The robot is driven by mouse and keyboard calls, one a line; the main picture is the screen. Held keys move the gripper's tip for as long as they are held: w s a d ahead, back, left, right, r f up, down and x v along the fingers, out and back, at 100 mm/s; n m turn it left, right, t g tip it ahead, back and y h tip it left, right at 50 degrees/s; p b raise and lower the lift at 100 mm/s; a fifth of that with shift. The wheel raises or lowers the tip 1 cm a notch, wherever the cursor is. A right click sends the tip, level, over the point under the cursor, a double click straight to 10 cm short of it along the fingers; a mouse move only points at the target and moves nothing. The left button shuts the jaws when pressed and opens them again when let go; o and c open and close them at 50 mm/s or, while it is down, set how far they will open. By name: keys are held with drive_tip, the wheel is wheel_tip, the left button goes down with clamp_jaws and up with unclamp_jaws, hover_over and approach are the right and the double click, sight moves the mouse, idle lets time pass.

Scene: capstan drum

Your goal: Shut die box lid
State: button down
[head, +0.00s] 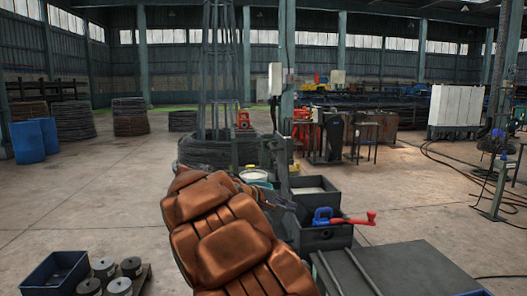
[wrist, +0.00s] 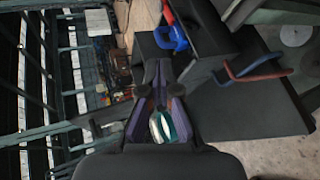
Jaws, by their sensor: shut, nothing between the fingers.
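A dark open-topped box (head: 315,192) with pale material inside stands just right of my arm in the head view; I take it for the die box. I cannot clearly tell its lid from the other dark panels. A blue fitting (head: 322,215) with a red handle (head: 358,219) sits on the dark housing in front of it. The blue fitting also shows at the top of the wrist view (wrist: 172,36). My gripper (wrist: 158,68) is shut and empty, pointing toward the dark box wall in the wrist view. In the head view my arm mostly hides it.
A dark flat table (head: 395,268) stands at the front right. A blue bin (head: 55,272) and several grey cylinders stand at lower left.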

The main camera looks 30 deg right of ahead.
drive_tip(key=w+a+r+n+t+h, duration=0.1)
drive_tip(key=w+r+n+t+h, duration=0.15)
drive_tip(key=w, duration=1.05)
drive_tip(key=w+a+r+n+t+h, duration=0.2)
drive_tip(key=w+r+t+h, duration=0.15)
drive_tip(key=w, duration=0.85)
drive_tip(key=s+p+x, duration=0.2)
drive_tip(key=p+x, duration=0.4)
drive_tip(key=x, duration=0.7)
drive_tip(key=shift+d+r+t, duration=0.25)
drive_tip(key=shift+d+t, duration=0.05)
drive_tip(key=shift+d, duration=0.05)
